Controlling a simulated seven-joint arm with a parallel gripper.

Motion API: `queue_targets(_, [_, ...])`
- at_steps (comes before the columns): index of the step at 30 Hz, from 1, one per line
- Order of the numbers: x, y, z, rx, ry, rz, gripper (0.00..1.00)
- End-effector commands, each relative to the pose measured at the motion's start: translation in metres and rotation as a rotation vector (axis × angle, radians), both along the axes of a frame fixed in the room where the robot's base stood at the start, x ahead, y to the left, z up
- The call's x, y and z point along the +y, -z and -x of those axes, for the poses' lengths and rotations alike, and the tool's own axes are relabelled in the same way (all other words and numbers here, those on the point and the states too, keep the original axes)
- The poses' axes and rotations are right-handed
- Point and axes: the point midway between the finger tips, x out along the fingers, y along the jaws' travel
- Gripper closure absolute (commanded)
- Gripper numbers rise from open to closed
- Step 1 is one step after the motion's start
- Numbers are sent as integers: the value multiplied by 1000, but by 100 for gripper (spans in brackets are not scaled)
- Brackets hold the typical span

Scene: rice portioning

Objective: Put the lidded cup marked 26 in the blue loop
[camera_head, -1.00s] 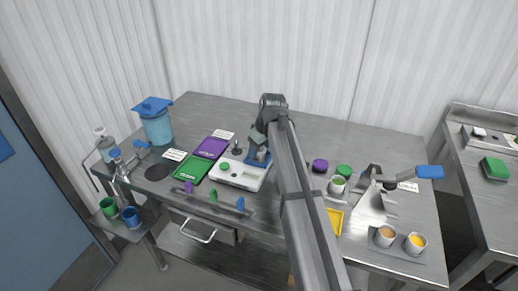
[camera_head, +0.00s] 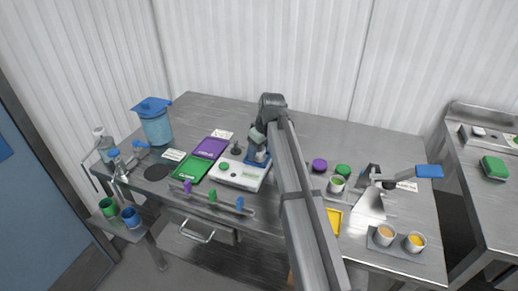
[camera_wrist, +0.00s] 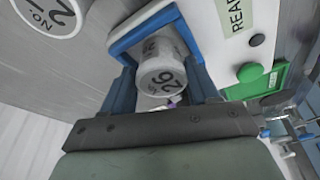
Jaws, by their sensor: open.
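The lidded cup marked 26 (camera_wrist: 162,74) stands inside the blue loop (camera_wrist: 126,38) in the wrist view, its white lid facing my camera. The blue loop (camera_head: 258,158) also shows in the head view, beside the scale. My gripper (camera_wrist: 163,90) is open, with one blue finger on each side of the cup; whether either finger touches it I cannot tell. In the head view my gripper (camera_head: 257,143) is over the loop and hides the cup. The cup's lower part is hidden.
Another white lid (camera_wrist: 48,14), its number cut off, is close by at the wrist view's upper left. The white scale (camera_head: 242,174) adjoins the loop. Purple (camera_head: 210,147) and green (camera_head: 190,168) mats lie left.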

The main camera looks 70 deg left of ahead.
Motion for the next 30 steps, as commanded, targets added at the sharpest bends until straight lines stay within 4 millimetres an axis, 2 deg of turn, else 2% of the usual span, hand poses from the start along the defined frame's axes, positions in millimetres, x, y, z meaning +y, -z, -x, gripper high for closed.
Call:
queue_targets(2, [-6, -3, 6, 10, -7, 15, 21])
queue_targets(12, [-19, -67, -4, 7, -2, 6, 21])
queue_targets(18, [-26, -98, -8, 6, -2, 6, 21])
queue_targets(24, [-30, -115, -10, 6, -2, 6, 21])
queue_targets(30, [-31, -119, -10, 6, -2, 6, 21])
